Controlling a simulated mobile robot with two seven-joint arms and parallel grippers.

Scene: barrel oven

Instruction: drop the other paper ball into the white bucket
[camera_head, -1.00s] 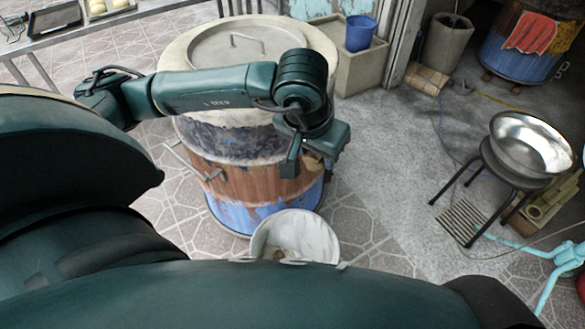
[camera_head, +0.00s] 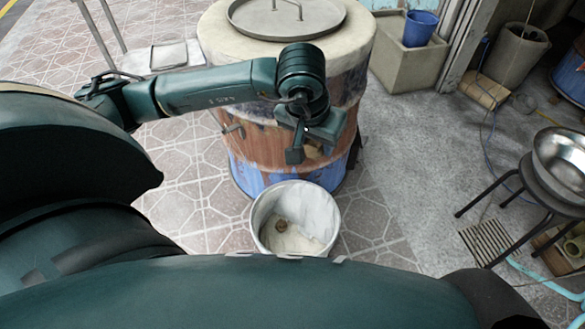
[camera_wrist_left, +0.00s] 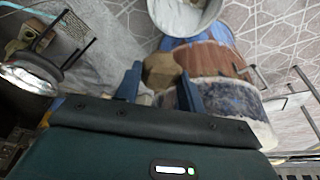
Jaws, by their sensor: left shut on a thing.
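The white bucket (camera_head: 328,207) stands on the floor in front of the barrel oven, open side up, below and slightly nearer than my left gripper (camera_head: 309,150). A small brown paper ball (camera_head: 281,224) lies inside it. In the left wrist view, my left gripper (camera_wrist_left: 160,84) is shut on the other paper ball (camera_wrist_left: 162,68), a brown crumpled lump between its two fingers. The bucket's rim (camera_wrist_left: 190,32) shows there beyond the ball, apart from it. In the head view the held ball is mostly hidden by the gripper. My right gripper is out of view.
The barrel oven (camera_head: 250,140) with its lid (camera_head: 285,18) stands just behind the bucket and gripper. A metal bowl on a black stool (camera_head: 562,158) is at the right, beside a floor grate (camera_head: 492,244). Tiled floor is clear at both sides of the bucket.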

